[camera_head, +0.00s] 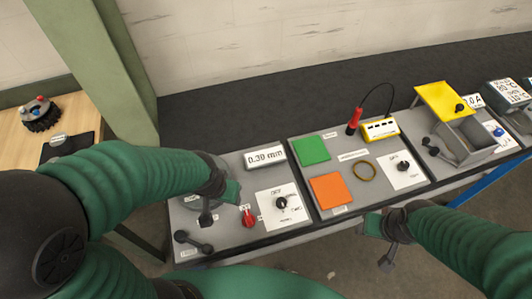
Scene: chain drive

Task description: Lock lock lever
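A dark lever with round ends (194,243) lies at the front left corner of the grey left panel (220,240). A red knob (248,216) sits to its right, and another dark lever (436,151) is on the far right panel. The labels are too small to tell which one is the lock lever. My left gripper (219,203) is over the left panel, between the dark lever and the display, its fingers apart and nothing seen between them. My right gripper (379,243) hangs in front of the bench edge, fingers apart and empty.
A display reading 0.30 min (265,158), green pad (311,150), orange pad (331,190) and black dial (281,203) sit on the panels. A red probe (354,120) stands behind. A yellow lid (444,101) stands open over a grey box. A wooden table (62,105) is at left.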

